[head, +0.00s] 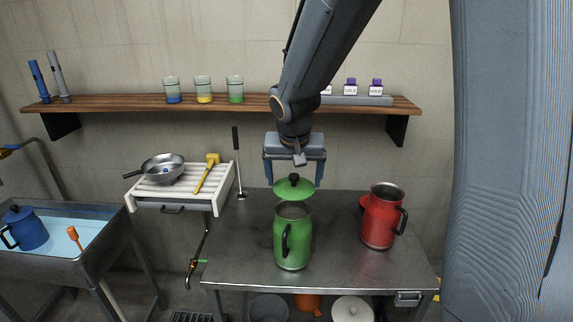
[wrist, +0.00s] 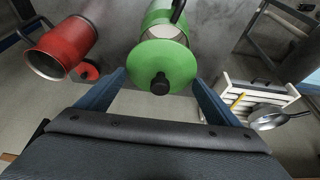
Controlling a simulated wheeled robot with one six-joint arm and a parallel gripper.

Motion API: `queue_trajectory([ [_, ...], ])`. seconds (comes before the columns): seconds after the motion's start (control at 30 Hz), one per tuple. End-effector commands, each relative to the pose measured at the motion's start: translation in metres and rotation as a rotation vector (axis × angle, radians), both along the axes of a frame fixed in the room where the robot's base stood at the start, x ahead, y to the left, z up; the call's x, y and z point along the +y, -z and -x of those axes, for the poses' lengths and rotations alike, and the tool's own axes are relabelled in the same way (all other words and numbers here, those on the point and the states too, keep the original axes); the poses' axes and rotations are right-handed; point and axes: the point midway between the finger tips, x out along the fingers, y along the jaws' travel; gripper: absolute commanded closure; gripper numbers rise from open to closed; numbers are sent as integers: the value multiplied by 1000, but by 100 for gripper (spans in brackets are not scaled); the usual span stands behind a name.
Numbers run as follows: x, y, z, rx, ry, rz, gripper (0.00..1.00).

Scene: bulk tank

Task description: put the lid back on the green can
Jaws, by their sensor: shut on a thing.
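The green can (head: 293,240) stands upright and open on the steel table, its black handle facing me. The green lid (head: 294,190), a disc with a black knob on top, hangs level just above the can's mouth, apart from it.
A red can (head: 380,218) stands to the right on the steel table (head: 240,250). A small red lid (wrist: 88,70) shows beside it in the wrist view. A shelf (head: 240,103) with jars runs behind. A white rack (head: 180,192) with a pan and a sink (head: 75,262) are left.

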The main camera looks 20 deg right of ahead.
Motion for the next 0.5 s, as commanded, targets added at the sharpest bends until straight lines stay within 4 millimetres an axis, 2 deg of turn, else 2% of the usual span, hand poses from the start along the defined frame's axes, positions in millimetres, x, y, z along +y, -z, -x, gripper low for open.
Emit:
queue_trajectory([
  [0.27, -1, 5, 0, 0, 1, 1, 36],
  [0.5, -1, 20, 0, 0, 0, 1, 36],
])
